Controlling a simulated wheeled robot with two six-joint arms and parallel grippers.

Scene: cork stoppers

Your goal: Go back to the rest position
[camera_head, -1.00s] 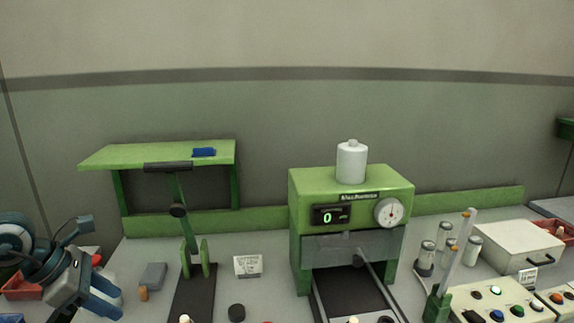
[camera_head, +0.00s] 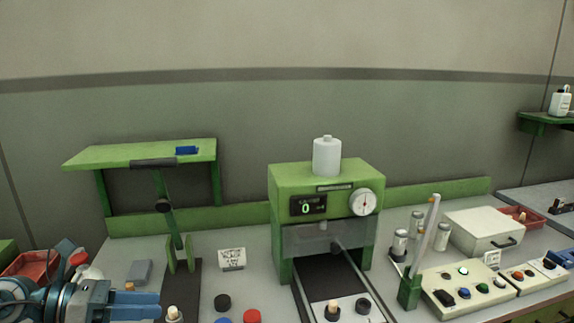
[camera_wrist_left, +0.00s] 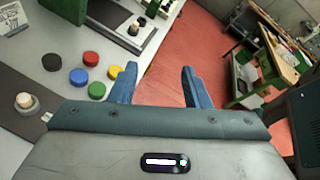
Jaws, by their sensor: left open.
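My left gripper (camera_head: 148,304) comes in at the bottom left of the head view, with its blue fingers pointing right. In the left wrist view its two blue fingers (camera_wrist_left: 157,88) stand apart with nothing between them, over the red floor past the bench's edge. A cork stopper (camera_head: 173,313) stands upright near the lever press at the bottom of the head view. Another cork (camera_head: 332,306) stands at the front of the green machine (camera_head: 328,180). My right gripper does not show.
Black, red and blue discs (camera_head: 252,316) lie on the bench; in the wrist view a yellow disc (camera_wrist_left: 116,71) is close to my finger. A green press stand (camera_head: 170,225) and a control box with buttons (camera_head: 465,290) stand on the bench. A red bin (camera_head: 45,264) is at the left.

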